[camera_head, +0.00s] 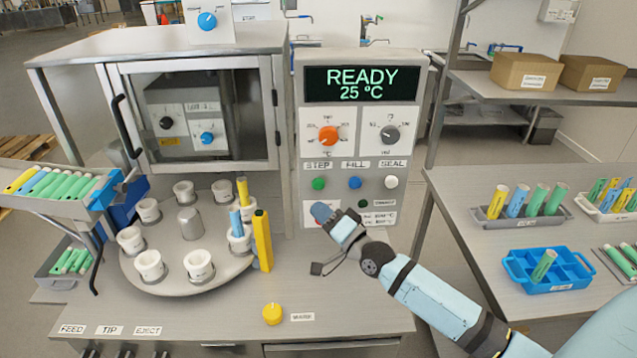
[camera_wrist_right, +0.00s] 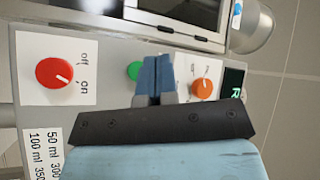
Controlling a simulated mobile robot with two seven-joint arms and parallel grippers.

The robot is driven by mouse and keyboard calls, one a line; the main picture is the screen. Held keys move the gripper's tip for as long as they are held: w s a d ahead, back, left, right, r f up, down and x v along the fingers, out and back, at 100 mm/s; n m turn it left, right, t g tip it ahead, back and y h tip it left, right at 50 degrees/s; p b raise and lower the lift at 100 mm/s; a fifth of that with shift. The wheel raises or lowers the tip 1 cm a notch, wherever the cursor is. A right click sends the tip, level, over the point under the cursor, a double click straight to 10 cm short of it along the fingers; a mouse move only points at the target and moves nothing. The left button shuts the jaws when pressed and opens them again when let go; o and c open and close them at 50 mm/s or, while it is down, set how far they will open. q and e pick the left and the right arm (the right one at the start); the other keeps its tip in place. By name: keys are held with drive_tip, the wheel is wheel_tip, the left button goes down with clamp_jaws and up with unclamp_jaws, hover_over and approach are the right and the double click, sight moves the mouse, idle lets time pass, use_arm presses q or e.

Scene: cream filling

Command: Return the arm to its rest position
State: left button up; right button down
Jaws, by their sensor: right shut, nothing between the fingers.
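My right arm (camera_head: 440,297) is pale blue and reaches in from the lower right in the head view. My right gripper (camera_head: 322,212) is shut and empty, in front of the lower left of the control panel (camera_head: 411,155). It hides part of the white plate there. In the right wrist view the shut blue fingertips (camera_wrist_right: 156,68) show against the panel, beside the green button (camera_wrist_right: 134,70). I cannot tell whether they touch the panel. My left gripper is not in view.
The panel display (camera_head: 362,84) reads READY 25 °C. A red off/on knob (camera_wrist_right: 54,74) has its mark toward "on". A turntable (camera_head: 157,280) with white cups stands left of my gripper. A yellow knob (camera_head: 273,314) is on the counter. A blue rack (camera_head: 521,283) stands on the right table.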

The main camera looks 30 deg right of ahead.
idle(0.7)
drive_tip(key=s+a+f+n+g, duration=0.4)
drive_tip(key=s+a+f+n, duration=0.2)
drive_tip(key=s+f, duration=0.6)
drive_tip(key=s+a+f+n+g+h, duration=0.1)
drive_tip(key=s+a+f+n+g, duration=0.4)
drive_tip(key=s+a+f, duration=0.4)
drive_tip(key=s+f+n, duration=0.1)
drive_tip(key=s+f, duration=0.3)
drive_tip(key=shift+s+a, duration=0.15)
drive_tip(key=shift+a, duration=0.25)
